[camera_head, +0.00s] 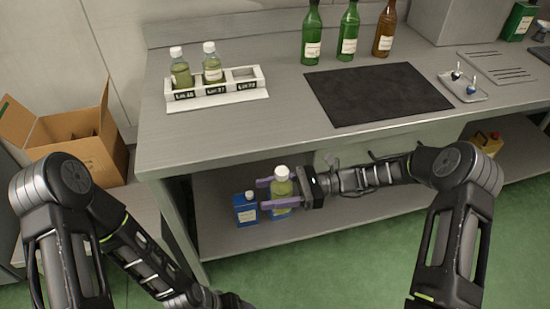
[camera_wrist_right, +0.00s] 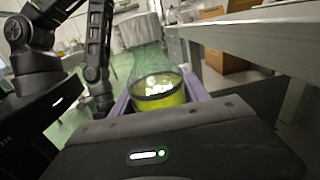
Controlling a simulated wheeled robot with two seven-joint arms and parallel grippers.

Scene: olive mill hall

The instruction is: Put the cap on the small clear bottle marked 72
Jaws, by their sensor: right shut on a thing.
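My right gripper (camera_head: 283,195) is shut around a small clear bottle (camera_head: 282,187) of yellow-green liquid, in front of the table's front edge and above the lower shelf. The bottle is about upright, with a white cap (camera_head: 281,171) at its top. In the right wrist view the bottle (camera_wrist_right: 158,85) sits between the purple fingers, and the pale cap (camera_wrist_right: 136,32) is at its neck. I cannot tell whether the cap is tight. The number on the held bottle is not readable.
A white rack (camera_head: 240,97) holds two similar bottles with white caps; its right slot is empty. Green and brown bottles (camera_head: 348,32) stand behind a black mat (camera_head: 375,93). A small tray (camera_head: 463,92) is at right. A blue container (camera_head: 246,210) stands on the lower shelf beside the gripper.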

